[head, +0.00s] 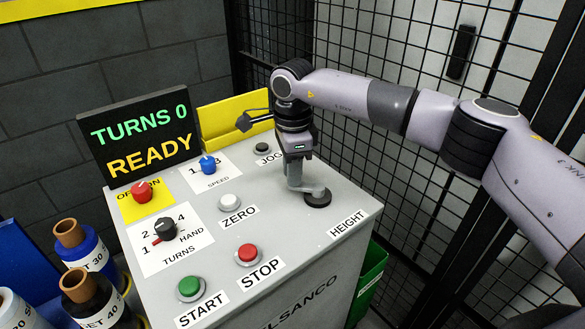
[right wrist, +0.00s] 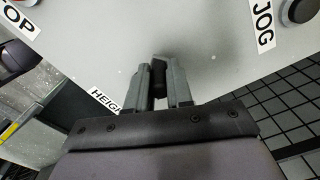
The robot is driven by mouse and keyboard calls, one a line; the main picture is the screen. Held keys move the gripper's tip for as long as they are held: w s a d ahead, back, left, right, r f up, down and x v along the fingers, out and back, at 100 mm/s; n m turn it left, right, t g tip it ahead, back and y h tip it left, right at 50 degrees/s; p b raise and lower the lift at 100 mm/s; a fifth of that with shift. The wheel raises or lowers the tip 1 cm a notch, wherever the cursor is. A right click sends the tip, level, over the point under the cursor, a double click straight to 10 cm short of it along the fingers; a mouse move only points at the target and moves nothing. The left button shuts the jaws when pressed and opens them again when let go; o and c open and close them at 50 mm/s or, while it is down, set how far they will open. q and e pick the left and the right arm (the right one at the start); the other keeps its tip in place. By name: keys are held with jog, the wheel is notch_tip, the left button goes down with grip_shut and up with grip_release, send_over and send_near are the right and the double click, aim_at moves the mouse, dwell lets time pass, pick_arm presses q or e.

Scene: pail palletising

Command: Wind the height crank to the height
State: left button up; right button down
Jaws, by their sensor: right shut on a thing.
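The height crank (head: 318,199) sits at the right front of the grey control panel (head: 270,200), beside the HEIGHT label (head: 347,224). Its round dark base shows, but its handle is largely hidden by my gripper in the head view. My right gripper (head: 294,182) reaches down from above, shut on the crank's handle. In the right wrist view, the fingers (right wrist: 159,90) close around the dark handle (right wrist: 158,72). The display (head: 140,137) reads TURNS 0 and READY. My left gripper is not in view.
Near the crank are the JOG button (head: 262,147), white ZERO button (head: 230,202), red STOP button (head: 248,254) and green START button (head: 190,287). The TURNS knob (head: 164,229) is at the left. Black wire mesh (head: 400,60) stands behind and right. Labelled rolls (head: 85,250) stand at the left.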

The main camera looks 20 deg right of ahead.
jog(key=shift+a, duration=0.1)
jog(key=c, duration=1)
grip_release()
jog(key=shift+s+r+b, duration=0.15)
jog(key=shift+r+b, duration=0.3)
jog(key=shift+r, duration=3.15)
